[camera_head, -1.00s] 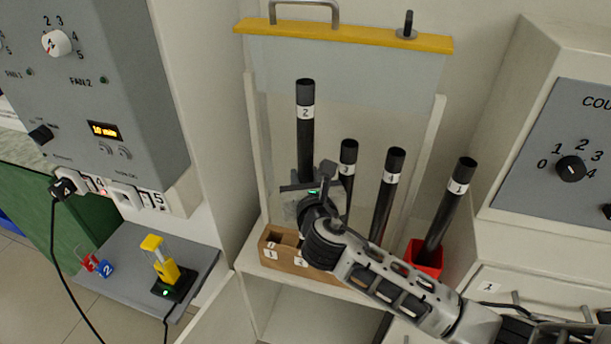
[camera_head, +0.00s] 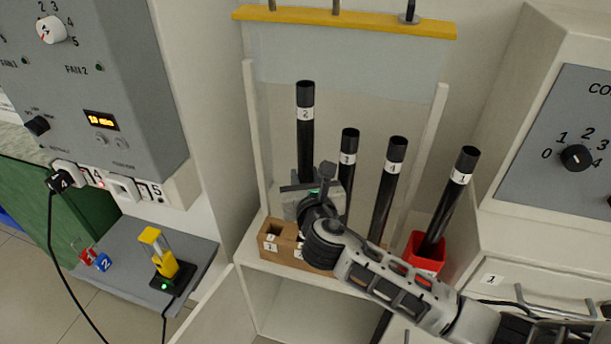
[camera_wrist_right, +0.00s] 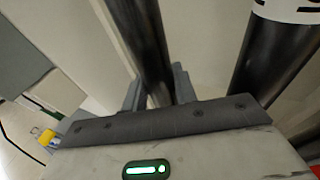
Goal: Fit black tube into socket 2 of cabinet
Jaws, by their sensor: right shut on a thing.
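My right gripper (camera_head: 308,195) is shut on the black tube labelled 2 (camera_head: 305,135), which stands nearly upright in it. The same tube shows between the jaws in the right wrist view (camera_wrist_right: 143,40). Gripper and tube are above the brown wooden socket block (camera_head: 277,232) on the cabinet's white shelf. The block has an open square hole at its left end and small number labels that are hard to read. My gripper and arm hide the tube's lower end and part of the block, so I cannot tell whether the end is in a hole. My left gripper is out of view.
Black tubes labelled 3 (camera_head: 348,160) and 4 (camera_head: 388,190) stand close right of the held tube, their lower ends hidden. Tube 1 (camera_head: 452,200) leans in a red cup (camera_head: 428,255). White side posts (camera_head: 253,150) and a yellow-edged clear panel (camera_head: 345,22) frame the space.

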